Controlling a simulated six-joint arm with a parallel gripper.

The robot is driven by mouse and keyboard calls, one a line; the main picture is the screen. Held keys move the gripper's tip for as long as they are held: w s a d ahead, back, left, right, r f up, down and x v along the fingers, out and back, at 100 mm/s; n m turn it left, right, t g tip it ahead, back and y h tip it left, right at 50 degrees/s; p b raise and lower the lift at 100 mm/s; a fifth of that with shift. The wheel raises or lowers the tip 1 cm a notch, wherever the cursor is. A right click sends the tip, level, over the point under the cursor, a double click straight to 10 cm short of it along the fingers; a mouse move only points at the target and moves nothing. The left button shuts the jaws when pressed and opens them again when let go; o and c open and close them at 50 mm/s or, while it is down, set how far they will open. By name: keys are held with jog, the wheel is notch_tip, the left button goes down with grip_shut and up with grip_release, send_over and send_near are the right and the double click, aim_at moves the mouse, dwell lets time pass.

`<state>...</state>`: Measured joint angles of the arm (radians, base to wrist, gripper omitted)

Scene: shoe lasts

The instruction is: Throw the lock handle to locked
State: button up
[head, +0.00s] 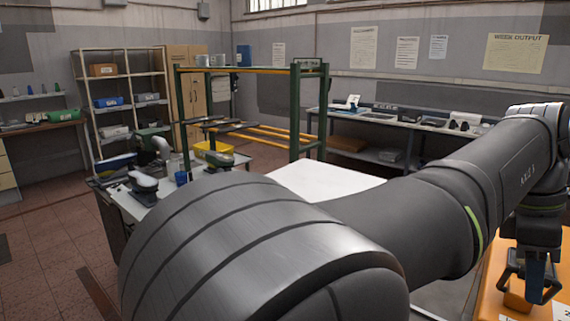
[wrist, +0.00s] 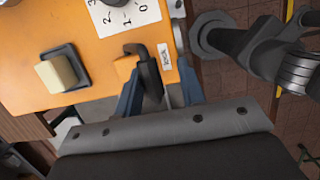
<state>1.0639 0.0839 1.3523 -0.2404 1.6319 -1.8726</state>
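In the wrist view, the lock handle (wrist: 147,70) is a dark, hooked lever on an orange block at the edge of the orange surface (wrist: 85,30). A small white label (wrist: 164,57) sits just right of it; its lettering is sideways and hard to read. My gripper (wrist: 160,95) has two blue fingers spread apart, with the handle's lower end between them. A gap shows on the right side, and I cannot tell whether the left finger touches the handle. In the head view, my gripper (head: 537,278) hangs over the orange surface at bottom right; the handle is not clear there.
A white number card (wrist: 124,14) lies above the handle. A dark tray (wrist: 63,70) with a cream block is to the left. A dark round-ended mechanism (wrist: 235,40) stands close on the right. The head view shows a white-topped table (head: 325,180) and a green rack (head: 296,110) behind.

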jog(key=shift+w+d, duration=0.1)
dwell(0.4)
jog(key=shift+w+d, duration=0.2)
jog(key=shift+w, duration=0.05)
jog(key=shift+v, duration=3.5)
